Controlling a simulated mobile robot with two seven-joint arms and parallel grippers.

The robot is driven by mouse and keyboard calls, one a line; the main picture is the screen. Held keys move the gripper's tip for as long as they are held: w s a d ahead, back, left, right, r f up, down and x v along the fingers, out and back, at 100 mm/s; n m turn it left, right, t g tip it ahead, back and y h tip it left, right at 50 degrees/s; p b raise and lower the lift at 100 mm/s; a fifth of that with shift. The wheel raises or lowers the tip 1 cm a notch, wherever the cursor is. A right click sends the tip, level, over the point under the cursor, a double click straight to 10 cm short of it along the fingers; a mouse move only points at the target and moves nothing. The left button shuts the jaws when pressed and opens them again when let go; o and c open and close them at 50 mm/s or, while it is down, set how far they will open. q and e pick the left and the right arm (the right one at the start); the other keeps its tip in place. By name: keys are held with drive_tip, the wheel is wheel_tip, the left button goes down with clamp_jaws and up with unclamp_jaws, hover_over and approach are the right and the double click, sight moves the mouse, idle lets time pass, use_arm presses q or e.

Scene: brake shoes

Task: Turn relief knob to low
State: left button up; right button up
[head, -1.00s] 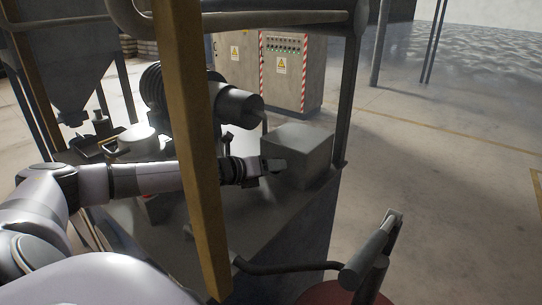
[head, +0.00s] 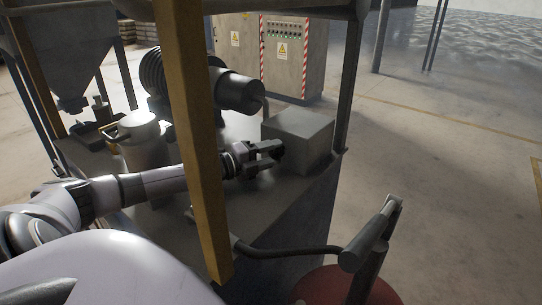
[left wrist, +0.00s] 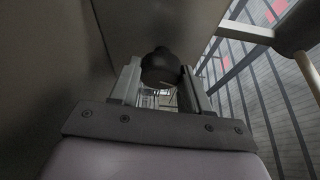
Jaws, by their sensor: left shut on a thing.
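The relief knob, a dark rounded knob (left wrist: 160,67), sits between the two finger ends of my left gripper (left wrist: 157,88) in the left wrist view. In the head view my left gripper (head: 274,152) reaches in from the left, at the left side of a grey metal box (head: 305,140). Its two fingers show one above the other, and the knob is hidden there by the fingers. The gripper is shut on the knob. No low mark or scale can be read on the knob. My right gripper is not in view.
A yellow post (head: 195,140) stands in front of my left forearm. A motor (head: 235,92) and a light canister (head: 140,140) stand on the machine's top. A grey handle with a bent pipe (head: 370,240) is at front right. Open floor lies to the right.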

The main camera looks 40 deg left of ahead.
use_arm(q)
drive_tip(key=shift+n+t, duration=0.3)
drive_tip(key=shift+n, duration=0.8)
drive_tip(key=o, duration=1)
